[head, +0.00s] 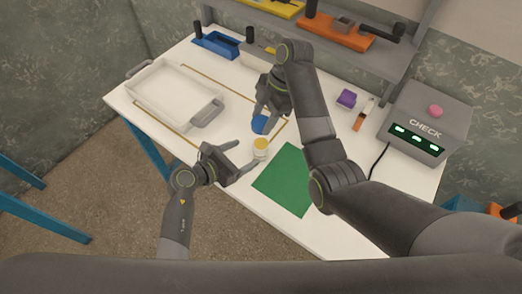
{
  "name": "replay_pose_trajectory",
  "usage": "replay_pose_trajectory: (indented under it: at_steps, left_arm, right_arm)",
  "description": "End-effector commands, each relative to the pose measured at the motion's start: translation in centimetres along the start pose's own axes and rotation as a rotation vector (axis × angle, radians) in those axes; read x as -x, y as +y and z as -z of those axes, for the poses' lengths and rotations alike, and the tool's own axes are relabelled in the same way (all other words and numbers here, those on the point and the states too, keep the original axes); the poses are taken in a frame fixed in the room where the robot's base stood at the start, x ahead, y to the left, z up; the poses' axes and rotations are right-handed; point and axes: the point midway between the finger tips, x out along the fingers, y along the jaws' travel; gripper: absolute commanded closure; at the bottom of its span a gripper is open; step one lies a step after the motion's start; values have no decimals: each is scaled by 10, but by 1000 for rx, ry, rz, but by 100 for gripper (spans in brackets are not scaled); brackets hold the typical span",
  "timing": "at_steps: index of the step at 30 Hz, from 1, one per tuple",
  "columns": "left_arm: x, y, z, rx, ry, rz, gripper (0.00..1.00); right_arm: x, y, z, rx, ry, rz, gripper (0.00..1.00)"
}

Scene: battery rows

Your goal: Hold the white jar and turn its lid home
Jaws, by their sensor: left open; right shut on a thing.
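The white jar (260,155) stands upright on the white table, with a yellow top face showing. My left gripper (247,155) is open, with its fingers pointing at the jar from the left; whether a finger touches it I cannot tell. My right gripper (265,113) is shut on a round blue piece (259,125), which looks like the lid. The blue piece is apart from the jar and shows just behind it in the picture. The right fingers partly hide it.
A green mat (287,180) lies right of the jar. A grey CHECK box (430,113), a purple block (346,98) and an orange-and-white item (363,114) are at the right. A shelf with bins runs behind.

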Motion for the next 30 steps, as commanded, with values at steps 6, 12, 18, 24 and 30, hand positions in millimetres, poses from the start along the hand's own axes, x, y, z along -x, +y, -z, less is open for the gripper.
replay_pose_trajectory:
  at_steps: [6,12,18,24,30]
  left_arm:
    - [-39,0,0,1,-1,1,28]
    - [-66,0,0,2,0,1,28]
    - [-80,0,0,0,1,0,28]
    - [-83,0,0,0,1,0,28]
    - [-83,0,0,0,1,0,29]
  right_arm:
    - [0,0,0,0,0,0,73]
    - [0,0,0,0,0,0,73]
    - [0,0,0,0,0,0,73]
    - [0,0,0,0,0,0,73]
    - [0,0,0,0,0,0,73]
